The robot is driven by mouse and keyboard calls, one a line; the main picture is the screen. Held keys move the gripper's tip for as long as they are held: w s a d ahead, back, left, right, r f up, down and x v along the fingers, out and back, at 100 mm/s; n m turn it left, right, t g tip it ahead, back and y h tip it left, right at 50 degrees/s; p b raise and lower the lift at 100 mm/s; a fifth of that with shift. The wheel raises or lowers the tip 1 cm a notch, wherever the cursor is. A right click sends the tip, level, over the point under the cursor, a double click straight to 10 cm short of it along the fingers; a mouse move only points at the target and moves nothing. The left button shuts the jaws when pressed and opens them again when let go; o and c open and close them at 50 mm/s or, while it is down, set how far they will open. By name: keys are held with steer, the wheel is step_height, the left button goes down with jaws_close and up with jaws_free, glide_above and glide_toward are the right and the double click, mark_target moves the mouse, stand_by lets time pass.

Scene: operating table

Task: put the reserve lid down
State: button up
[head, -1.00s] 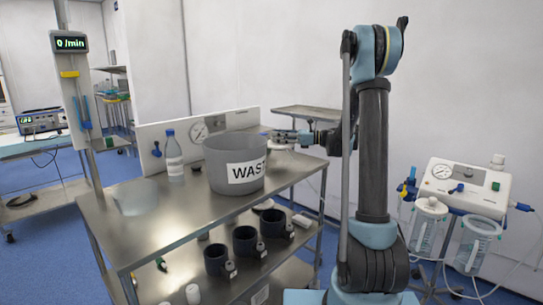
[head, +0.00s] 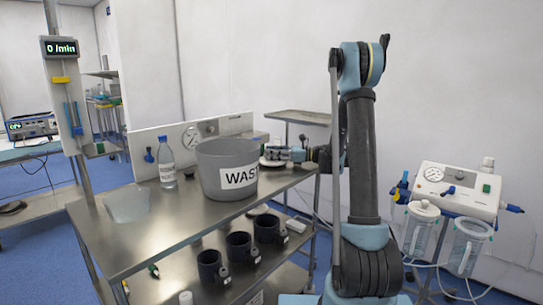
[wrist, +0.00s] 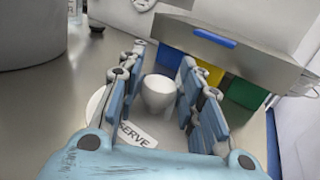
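The reserve lid (wrist: 126,122) is a pale round disc with a white knob (wrist: 158,92) and a partly visible "SERVE" label. In the head view the lid (head: 271,162) is low over the tabletop, right of the grey waste bin (head: 226,170). My gripper (wrist: 160,72) has its blue fingers on either side of the knob and appears shut on it; contact on the left side is hard to make out. My gripper (head: 290,154) partly hides the lid in the head view. I cannot tell whether the lid touches the steel table (head: 170,218).
A gauge panel (head: 190,137) runs along the table's back. A bottle (head: 166,162) stands left of the bin. Several dark cups (head: 239,247) stand on the lower shelf. A suction unit (head: 458,190) stands at right.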

steer(key=shift+o, duration=0.5)
steer(key=shift+r, duration=0.1)
steer(key=d, duration=0.8)
steer(key=s+d, duration=0.1)
steer(key=d, duration=0.3)
